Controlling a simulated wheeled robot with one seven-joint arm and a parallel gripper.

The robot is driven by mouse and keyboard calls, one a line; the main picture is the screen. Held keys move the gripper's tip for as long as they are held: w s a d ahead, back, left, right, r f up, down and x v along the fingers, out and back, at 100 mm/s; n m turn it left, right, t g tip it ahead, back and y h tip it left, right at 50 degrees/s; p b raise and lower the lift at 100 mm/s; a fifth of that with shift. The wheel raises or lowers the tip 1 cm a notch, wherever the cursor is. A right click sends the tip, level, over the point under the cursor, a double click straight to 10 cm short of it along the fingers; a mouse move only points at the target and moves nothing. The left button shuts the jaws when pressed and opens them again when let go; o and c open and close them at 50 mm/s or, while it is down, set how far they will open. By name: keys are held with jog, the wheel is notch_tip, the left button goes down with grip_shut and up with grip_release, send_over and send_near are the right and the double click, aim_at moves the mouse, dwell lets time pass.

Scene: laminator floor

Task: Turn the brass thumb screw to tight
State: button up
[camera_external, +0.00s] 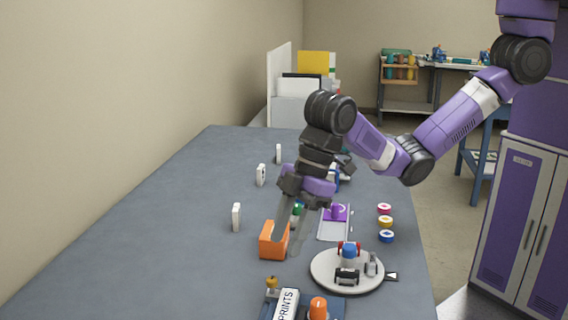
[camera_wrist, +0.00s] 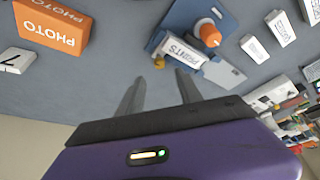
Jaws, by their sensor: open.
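The brass thumb screw (camera_external: 272,282) is a small knob at the back left of a blue device (camera_external: 336,310) at the near edge of the external view. In the wrist view the screw (camera_wrist: 159,62) shows as a small tan knob beside a white block marked PRINTS (camera_wrist: 182,50). My gripper (camera_external: 287,246) is open and empty, pointing down above the table, behind the device. In the wrist view the fingertips (camera_wrist: 160,76) stand apart, with the screw just past the gap between them. No contact shows. The screw's turn position is too small to tell.
An orange PHOTO box (camera_external: 268,252) is close by the fingers in the external view. An orange knob (camera_external: 318,308) is on the device. A round white turntable (camera_external: 322,280) with small parts is to the right. The left of the table (camera_external: 130,240) is clear.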

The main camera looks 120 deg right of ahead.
aim_at(273, 269)
jog(key=x, duration=0.7)
jog(key=shift+w+f, duration=0.1)
jog(key=shift+f, duration=0.2)
grip_shut()
